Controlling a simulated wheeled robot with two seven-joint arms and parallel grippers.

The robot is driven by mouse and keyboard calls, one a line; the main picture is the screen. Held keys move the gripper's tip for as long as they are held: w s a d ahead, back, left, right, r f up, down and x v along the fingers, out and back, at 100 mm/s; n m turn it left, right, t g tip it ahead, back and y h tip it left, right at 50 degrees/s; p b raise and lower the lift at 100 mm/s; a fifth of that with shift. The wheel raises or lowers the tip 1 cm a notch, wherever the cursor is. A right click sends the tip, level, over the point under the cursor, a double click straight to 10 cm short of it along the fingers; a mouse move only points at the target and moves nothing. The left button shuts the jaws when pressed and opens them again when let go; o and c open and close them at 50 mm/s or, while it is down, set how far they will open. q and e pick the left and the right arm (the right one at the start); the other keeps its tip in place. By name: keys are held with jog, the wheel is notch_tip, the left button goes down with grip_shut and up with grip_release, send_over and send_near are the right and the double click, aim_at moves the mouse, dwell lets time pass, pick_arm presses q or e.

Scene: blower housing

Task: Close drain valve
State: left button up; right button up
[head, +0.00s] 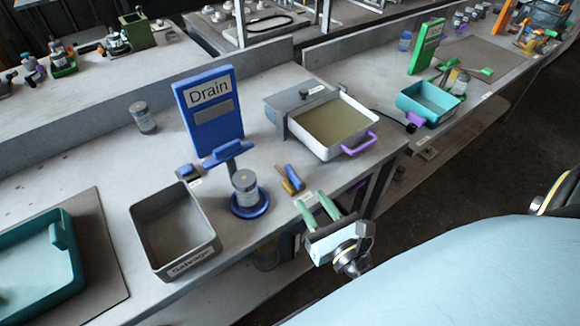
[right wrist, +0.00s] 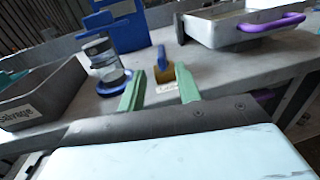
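The blue board labelled "Drain" (head: 211,122) stands upright on the bench, with a blue crossbar handle (head: 228,153) at its foot; I cannot tell whether this handle is the valve or how it is set. Just in front, a clear jar with a grey lid (head: 245,182) stands on a round blue base (head: 262,209); the jar also shows in the right wrist view (right wrist: 102,58). My right gripper (head: 315,204) is at the bench's front edge, right of the jar. Its green fingers (right wrist: 158,84) are apart, with nothing between them. My left gripper is not in view.
A grey "Salvage" bin (head: 208,255) is left of the jar. Blue and yellow handles (head: 291,180) lie on the bench just beyond my right gripper. A white tray with a purple handle (head: 358,144) stands at the right. A teal tray (head: 75,262) is far left.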

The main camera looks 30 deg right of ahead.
aim_at(287, 164)
jog(key=w, duration=0.7)
jog(key=w+d, duration=0.1)
jog(key=w, duration=0.3)
jog(key=shift+w, duration=0.2)
jog(key=shift+c, duration=0.3)
grip_shut()
